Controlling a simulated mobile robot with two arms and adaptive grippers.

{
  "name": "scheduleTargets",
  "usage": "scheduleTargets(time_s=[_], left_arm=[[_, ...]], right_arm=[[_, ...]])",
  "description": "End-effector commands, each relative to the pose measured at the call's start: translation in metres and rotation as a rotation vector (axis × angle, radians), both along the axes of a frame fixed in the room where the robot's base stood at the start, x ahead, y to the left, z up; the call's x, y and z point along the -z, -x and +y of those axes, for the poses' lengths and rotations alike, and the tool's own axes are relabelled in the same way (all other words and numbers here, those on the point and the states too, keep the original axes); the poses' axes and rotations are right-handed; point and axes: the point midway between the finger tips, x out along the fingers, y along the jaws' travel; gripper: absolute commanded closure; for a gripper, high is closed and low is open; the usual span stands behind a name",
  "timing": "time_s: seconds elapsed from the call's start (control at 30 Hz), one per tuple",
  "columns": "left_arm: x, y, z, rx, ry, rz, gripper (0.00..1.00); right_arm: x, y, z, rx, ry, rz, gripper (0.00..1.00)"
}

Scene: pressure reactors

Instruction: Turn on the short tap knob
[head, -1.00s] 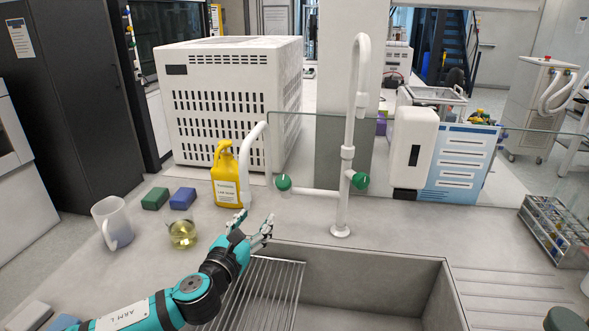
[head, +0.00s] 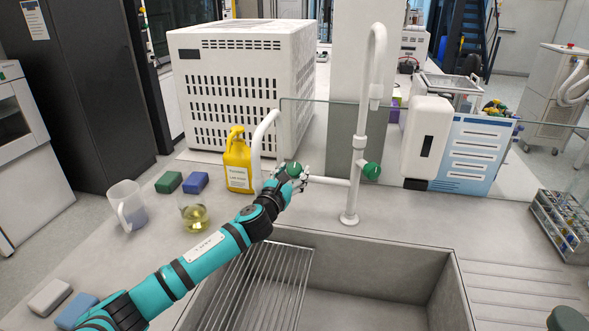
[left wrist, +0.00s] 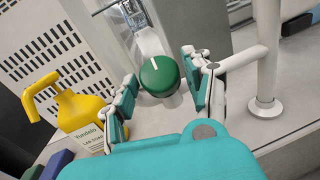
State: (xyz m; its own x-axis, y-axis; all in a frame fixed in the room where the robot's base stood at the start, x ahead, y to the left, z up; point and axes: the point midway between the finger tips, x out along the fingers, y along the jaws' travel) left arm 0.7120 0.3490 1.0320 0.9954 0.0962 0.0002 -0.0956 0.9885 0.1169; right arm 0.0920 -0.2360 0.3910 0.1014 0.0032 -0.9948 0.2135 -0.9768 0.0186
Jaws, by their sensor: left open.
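The white tap (head: 361,140) stands behind the sink, with a tall curved spout and a shorter curved spout (head: 258,140) on its left. The short tap's green knob (head: 294,169) sits at the left end of the horizontal pipe. It also shows in the left wrist view (left wrist: 160,76) as a round green knob with a white line. My left gripper (head: 287,176) is open, with one finger on each side of this knob; I cannot tell whether they touch it. A second green knob (head: 371,171) is on the tall tap. My right gripper is not in view.
A yellow bottle (head: 238,162) stands just left of the short spout. A glass with yellow liquid (head: 194,214), a mug (head: 128,206) and sponges (head: 168,182) are on the left counter.

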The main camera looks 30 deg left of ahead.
Motion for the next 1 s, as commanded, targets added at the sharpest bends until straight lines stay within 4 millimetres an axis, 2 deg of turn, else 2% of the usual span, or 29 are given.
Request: scheduleTargets(time_s=[0.2,0.5,0.83,1.0], left_arm=[[0.0,-0.016,0.001,0.0,0.001,0.0,0.49],[0.0,-0.017,0.002,0.0,0.0,0.001,0.5],[0.0,-0.017,0.002,0.0,0.0,0.001,0.93],[0.001,-0.017,0.001,-0.006,0.005,0.0,0.93]], right_arm=[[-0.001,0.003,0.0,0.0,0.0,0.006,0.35],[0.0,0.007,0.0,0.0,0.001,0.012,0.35],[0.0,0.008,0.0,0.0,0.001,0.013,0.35],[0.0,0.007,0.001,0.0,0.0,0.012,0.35]])
